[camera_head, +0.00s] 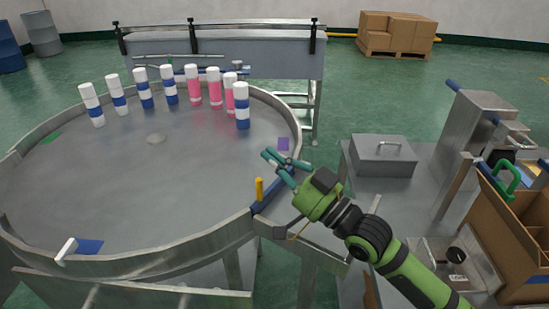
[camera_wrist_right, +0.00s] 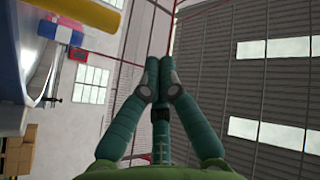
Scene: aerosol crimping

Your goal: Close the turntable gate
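The turntable (camera_head: 150,190) is a large round grey metal table with a raised rim. Its gate is a blue bar (camera_head: 274,190) at the right side of the rim, with an upright yellow handle (camera_head: 259,188) at its near part. The bar lies roughly along the rim line; I cannot tell whether it is fully closed. My right gripper (camera_head: 284,161) is just right of and above the bar, apart from the handle. In the right wrist view its teal fingertips (camera_wrist_right: 161,72) meet with nothing between them. The yellow handle (camera_wrist_right: 98,12) shows there at top left. My left gripper is not in view.
Several white-blue and white-pink cans (camera_head: 215,87) stand at the turntable's far side. A metal side table with a lidded box (camera_head: 383,155) is to the right, beside a cardboard box (camera_head: 510,235).

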